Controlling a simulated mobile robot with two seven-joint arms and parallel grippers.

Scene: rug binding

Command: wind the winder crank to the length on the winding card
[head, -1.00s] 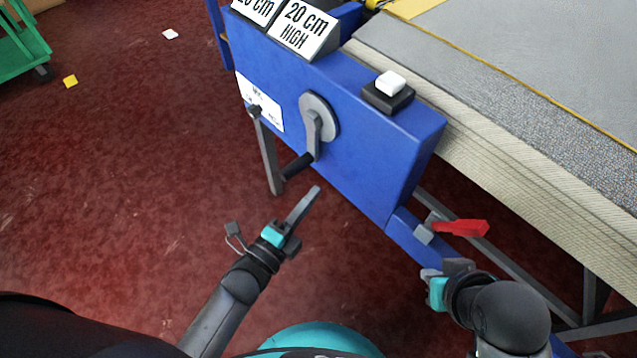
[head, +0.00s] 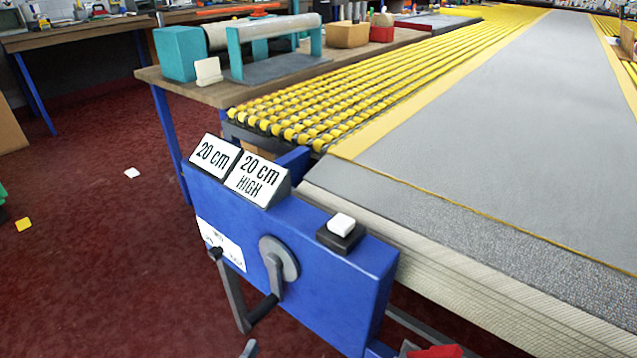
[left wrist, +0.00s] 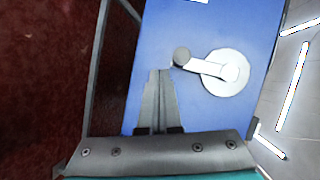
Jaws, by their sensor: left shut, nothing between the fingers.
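The winder crank (head: 279,262) is a grey disc with an arm and a dark handle (head: 262,310) pointing down-left, on the blue panel (head: 335,300). In the left wrist view the crank (left wrist: 230,72) has its round knob end (left wrist: 182,57) at the left. My left gripper (head: 250,348) shows only its tip at the bottom edge of the head view, below the handle. In the left wrist view my left gripper (left wrist: 158,75) is shut and empty, just below the knob. My right gripper is out of view.
A second grey lever (head: 232,290) hangs left of the crank, close to its handle. A white button on a black base (head: 341,230) sits on top of the panel. A red handle (head: 437,352) shows at the bottom. A grey rug (head: 500,130) lies on the table at right.

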